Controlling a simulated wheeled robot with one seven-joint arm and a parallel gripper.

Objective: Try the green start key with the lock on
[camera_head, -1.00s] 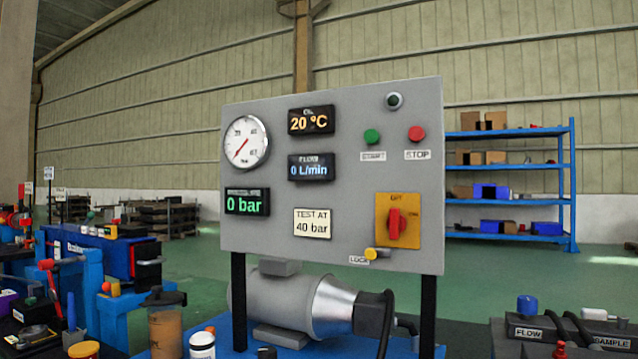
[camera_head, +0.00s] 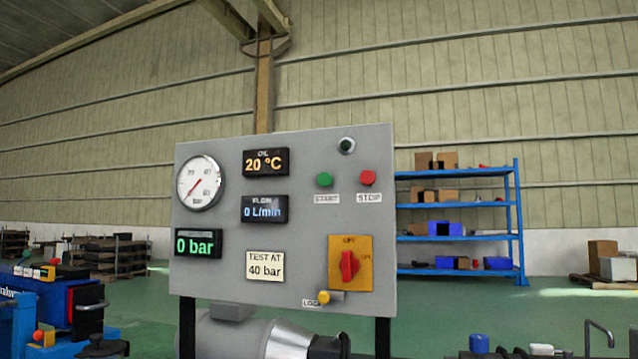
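The grey control panel (camera_head: 224,280) stands upright on two black posts in the middle of the head view. The green start key (camera_head: 324,180) is at its upper right, above a START label. The red stop key (camera_head: 367,178) is to its right, and a dark round lamp (camera_head: 346,145) looks unlit above them. The red rotary switch (camera_head: 349,265) on its yellow plate stands upright, pointing to OFF. The lock (camera_head: 323,297), with a yellow end and a grey barrel, is at the panel's lower edge beside a LOCK label. My gripper is not in view.
The displays read 20 °C, 0 L/min (camera_head: 263,209) and 0 bar (camera_head: 198,244); a sign (camera_head: 265,265) says TEST AT 40 bar. A motor (camera_head: 235,338) sits below the panel. Blue benches are at left, dark equipment at lower right, and a blue shelf (camera_head: 460,238) behind.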

